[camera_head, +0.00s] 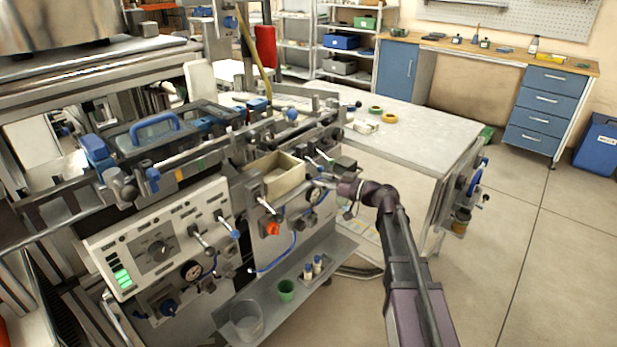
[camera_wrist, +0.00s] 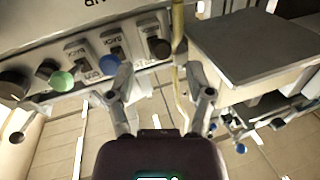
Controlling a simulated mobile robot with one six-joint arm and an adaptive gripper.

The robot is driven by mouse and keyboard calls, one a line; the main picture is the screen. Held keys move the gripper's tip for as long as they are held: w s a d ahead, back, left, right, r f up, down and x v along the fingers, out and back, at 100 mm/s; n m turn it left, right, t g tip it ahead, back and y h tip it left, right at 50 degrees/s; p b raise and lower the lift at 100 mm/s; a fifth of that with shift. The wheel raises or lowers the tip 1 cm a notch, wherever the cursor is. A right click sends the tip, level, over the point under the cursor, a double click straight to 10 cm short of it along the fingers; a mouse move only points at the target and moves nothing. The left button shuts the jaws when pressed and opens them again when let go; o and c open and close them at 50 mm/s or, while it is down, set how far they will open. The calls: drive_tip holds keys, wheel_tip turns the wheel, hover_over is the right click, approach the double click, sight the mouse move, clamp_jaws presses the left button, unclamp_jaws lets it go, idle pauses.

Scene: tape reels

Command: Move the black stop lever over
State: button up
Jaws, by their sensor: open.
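My gripper (camera_wrist: 160,80) is open, its two fingers spread with nothing between them in the wrist view. In the head view, my gripper (camera_head: 325,184) is at the right end of the machine's front, its fingers small and hard to make out. The wrist view shows a row of knobs on a pale panel: a black knob (camera_wrist: 158,47) beyond the gap between my fingertips, a blue knob (camera_wrist: 108,65) by the left finger, a green knob (camera_wrist: 62,80) and a black one (camera_wrist: 12,86) farther left. I cannot tell for sure which black knob is the stop lever; the labels are unreadable.
A dark flat-topped block (camera_wrist: 255,45) lies close to the right finger. In the head view, a lever with a blue knob (camera_head: 235,234) and an orange-red knob (camera_head: 272,229) stick out of the machine. A grey table (camera_head: 430,130) stands behind. The floor at right is clear.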

sight(309, 176)
drive_tip(key=shift+x, duration=2.2)
clamp_jaws()
